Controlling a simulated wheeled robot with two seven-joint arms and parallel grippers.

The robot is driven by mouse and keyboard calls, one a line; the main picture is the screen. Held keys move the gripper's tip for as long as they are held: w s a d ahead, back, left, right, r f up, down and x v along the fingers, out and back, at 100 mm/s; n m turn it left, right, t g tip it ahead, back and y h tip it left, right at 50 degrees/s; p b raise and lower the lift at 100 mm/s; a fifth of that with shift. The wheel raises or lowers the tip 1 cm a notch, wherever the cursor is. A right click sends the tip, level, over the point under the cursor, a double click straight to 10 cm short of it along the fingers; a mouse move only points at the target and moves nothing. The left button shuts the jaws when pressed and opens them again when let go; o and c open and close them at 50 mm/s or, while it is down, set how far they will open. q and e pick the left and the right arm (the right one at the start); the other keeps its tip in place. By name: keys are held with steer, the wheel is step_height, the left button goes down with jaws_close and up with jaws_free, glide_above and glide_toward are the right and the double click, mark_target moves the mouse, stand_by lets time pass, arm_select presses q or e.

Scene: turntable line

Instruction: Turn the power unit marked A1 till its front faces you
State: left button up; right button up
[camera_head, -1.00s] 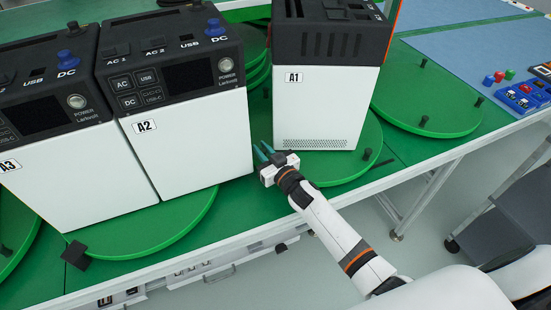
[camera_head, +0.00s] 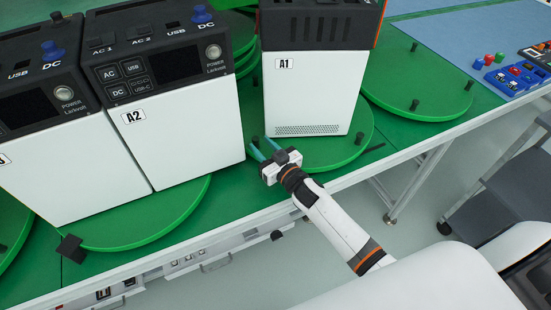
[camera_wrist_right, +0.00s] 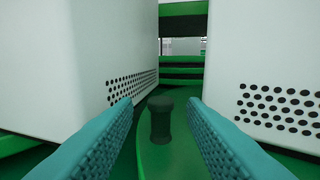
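The power unit marked A1 (camera_head: 310,95) stands upright on a green round turntable (camera_head: 345,155). Its white side with the A1 label and a vent grille faces me, with no screen or ports on that face. My right gripper (camera_head: 262,148) is open at the near left edge of that turntable, just left of A1's lower corner. In the right wrist view, its teal fingers (camera_wrist_right: 160,125) are apart, with a black peg (camera_wrist_right: 160,120) standing between and beyond them. The peg appears untouched. My left gripper is not in view.
Unit A2 (camera_head: 185,130) stands close on the left with its screen facing me, and another unit (camera_head: 55,160) is beside it. An empty turntable (camera_head: 425,95) with pegs is at right. A chair (camera_head: 490,190) stands by the table's right side.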

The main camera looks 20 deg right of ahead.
steer(key=v, duration=0.8)
